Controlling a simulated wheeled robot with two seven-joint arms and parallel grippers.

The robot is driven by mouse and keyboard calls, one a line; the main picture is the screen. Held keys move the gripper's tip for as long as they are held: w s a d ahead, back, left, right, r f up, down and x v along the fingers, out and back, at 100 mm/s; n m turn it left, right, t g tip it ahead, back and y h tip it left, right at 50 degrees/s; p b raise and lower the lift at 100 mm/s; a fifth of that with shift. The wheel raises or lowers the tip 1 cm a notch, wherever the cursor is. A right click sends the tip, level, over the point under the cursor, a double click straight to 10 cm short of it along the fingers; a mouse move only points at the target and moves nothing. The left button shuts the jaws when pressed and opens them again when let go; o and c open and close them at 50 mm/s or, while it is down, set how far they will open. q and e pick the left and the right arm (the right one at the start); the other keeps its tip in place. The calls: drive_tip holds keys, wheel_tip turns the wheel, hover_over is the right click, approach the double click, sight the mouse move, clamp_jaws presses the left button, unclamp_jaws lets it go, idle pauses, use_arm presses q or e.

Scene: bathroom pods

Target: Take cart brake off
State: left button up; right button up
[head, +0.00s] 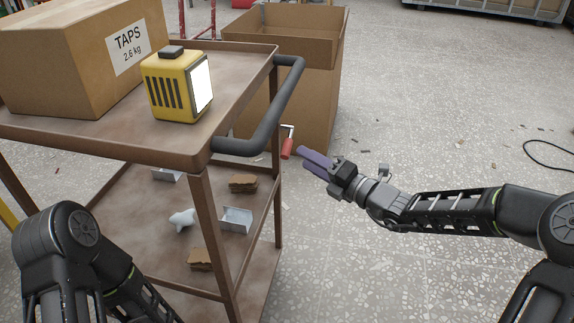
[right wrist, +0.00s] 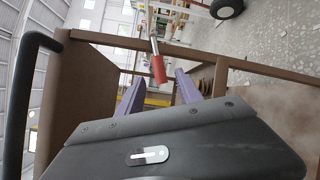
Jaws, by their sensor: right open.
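The brown cart (head: 190,160) stands at the left, with a dark push handle (head: 270,118) at its right end. A small lever with a red grip (head: 287,148) hangs from a pale rod just beside the handle; I take it to be the brake. My right gripper (head: 302,156) is open, its purple fingers pointing at the red grip from the right. In the right wrist view the red grip (right wrist: 158,68) appears between the open fingertips (right wrist: 159,78); I cannot tell whether they touch it. My left arm shows at the lower left, but its gripper is out of view.
A box marked TAPS (head: 90,55) and a yellow lamp-like device (head: 178,88) stand on the cart top. Cardboard scraps and small metal pieces lie on the lower shelf. An open cardboard box (head: 300,70) stands behind the handle. The speckled floor (head: 430,120) at right is mostly clear.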

sight(287, 147)
drive_tip(key=shift+r, duration=0.15)
drive_tip(key=b+x, duration=0.2)
drive_tip(key=x, duration=0.5)
drive_tip(key=shift+b, duration=0.35)
drive_tip(key=shift+w+a, duration=0.25)
drive_tip(key=shift+w, duration=0.1)
drive_tip(key=shift+c, duration=0.2)
clamp_jaws()
idle(0.8)
